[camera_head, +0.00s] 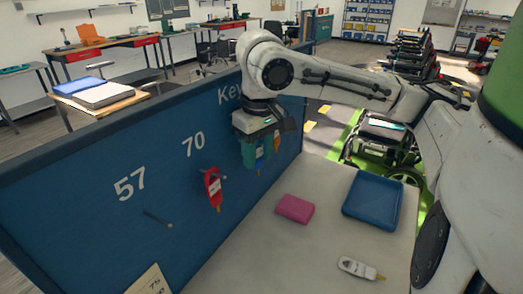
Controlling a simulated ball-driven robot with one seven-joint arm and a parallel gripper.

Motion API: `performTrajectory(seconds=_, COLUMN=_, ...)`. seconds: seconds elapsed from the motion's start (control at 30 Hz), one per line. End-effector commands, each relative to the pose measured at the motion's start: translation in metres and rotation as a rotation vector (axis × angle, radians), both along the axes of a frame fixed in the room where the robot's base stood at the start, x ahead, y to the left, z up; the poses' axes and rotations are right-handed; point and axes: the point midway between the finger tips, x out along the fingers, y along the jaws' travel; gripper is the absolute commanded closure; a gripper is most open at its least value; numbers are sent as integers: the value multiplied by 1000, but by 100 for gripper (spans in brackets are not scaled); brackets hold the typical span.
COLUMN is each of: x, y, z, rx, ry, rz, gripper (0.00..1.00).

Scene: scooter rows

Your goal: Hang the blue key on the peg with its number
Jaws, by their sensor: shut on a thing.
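My gripper (262,148) is at the blue key board (130,170), right of the number 70. It is shut on a blue-teal tagged key (261,160), whose yellowish tip shows below the fingers. The key's upper part is hidden by my gripper, and I cannot read its number. Teal shapes beside it are hard to tell apart. A red key (213,188) hangs on the peg under 70. The peg (157,218) under 57 is bare. Any peg behind my gripper is hidden.
A pale counter (260,250) lies before the board. On it are a pink block (295,208), a blue tray (372,198) and a white key (360,268) with a yellowish tip. A card (150,281) is low on the board. Scooters (385,140) stand beyond the counter.

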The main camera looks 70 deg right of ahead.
Motion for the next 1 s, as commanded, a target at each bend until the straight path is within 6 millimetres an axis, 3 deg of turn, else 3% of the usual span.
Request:
performTrajectory(seconds=0.03, x=8, y=0, z=-4, rx=9, ry=-15, rz=-5, gripper=95)
performTrajectory(seconds=0.23, x=7, y=-1, z=-5, rx=8, ry=-13, rz=-8, gripper=95)
performTrajectory(seconds=0.27, x=7, y=-1, z=-4, rx=9, ry=-13, rz=-8, gripper=60)
performTrajectory(seconds=0.53, x=8, y=0, z=-5, rx=10, ry=-14, rz=-5, gripper=34)
performTrajectory(seconds=0.83, x=8, y=0, z=-2, rx=8, ry=-15, rz=-4, gripper=33)
performTrajectory(seconds=1.0, x=5, y=-1, z=20, rx=3, ry=-19, rz=-9, gripper=33)
